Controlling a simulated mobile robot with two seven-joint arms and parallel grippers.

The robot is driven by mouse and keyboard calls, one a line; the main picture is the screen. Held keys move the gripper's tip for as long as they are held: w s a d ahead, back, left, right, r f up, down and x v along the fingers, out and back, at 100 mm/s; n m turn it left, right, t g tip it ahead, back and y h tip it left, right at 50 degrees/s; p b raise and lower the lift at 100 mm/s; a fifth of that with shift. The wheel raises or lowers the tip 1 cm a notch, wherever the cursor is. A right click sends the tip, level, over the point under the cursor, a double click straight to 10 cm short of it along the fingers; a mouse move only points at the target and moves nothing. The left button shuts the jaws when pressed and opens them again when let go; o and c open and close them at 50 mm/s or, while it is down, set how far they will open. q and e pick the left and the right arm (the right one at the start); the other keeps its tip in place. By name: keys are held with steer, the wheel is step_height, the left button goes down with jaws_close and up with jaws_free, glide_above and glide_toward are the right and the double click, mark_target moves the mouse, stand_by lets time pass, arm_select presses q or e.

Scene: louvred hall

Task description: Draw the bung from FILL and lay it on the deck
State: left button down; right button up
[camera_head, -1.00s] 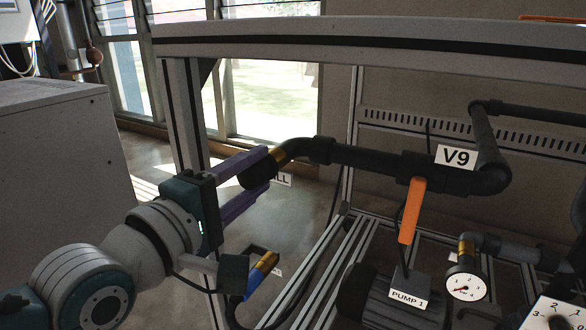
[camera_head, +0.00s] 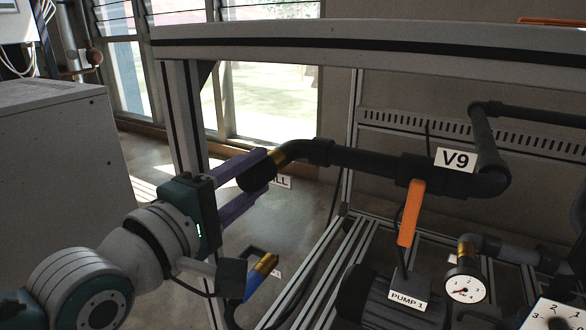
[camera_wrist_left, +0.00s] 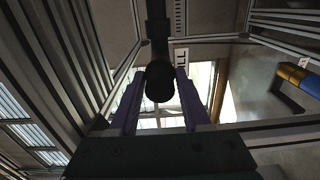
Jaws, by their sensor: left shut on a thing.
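The bung (camera_head: 256,180) is a dark rounded plug at the open left end of the black pipe, beside a brass collar (camera_head: 276,158). A white label ending in "LL" (camera_head: 281,182) hangs behind it, partly hidden. My left gripper (camera_head: 264,173) has its purple fingers shut on the bung, one above and one below. In the left wrist view the bung (camera_wrist_left: 159,85) sits between the fingers, in line with the pipe behind it. I cannot tell whether it is still seated in the pipe. My right gripper is not in view.
The V9 pipe has an orange lever (camera_head: 411,212). Below are PUMP 1 (camera_head: 370,295), a gauge (camera_head: 466,283) and a blue brass-ended pipe (camera_head: 261,275) near my wrist. Aluminium slats (camera_head: 318,268) run beneath. A frame beam (camera_head: 370,40) crosses above; a post stands behind my gripper.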

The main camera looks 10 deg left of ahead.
mark_target(245, 180)
arm_select(q)
steer(key=shift+s+a, duration=0.1)
steer(key=shift+s, duration=0.15)
steer(key=shift+s+a, duration=0.1)
steer(key=shift+s, duration=0.1)
steer(key=shift+s+p, duration=0.2)
steer(key=shift+p, duration=0.2)
steer(key=p+v, duration=0.2)
steer(key=v, duration=0.2)
steer(key=shift+s+a, duration=0.1)
steer(key=shift+s, duration=0.05)
steer(key=shift+s+a+p, duration=0.2)
steer(key=shift+s+p, duration=0.2)
steer(key=shift+s, duration=0.15)
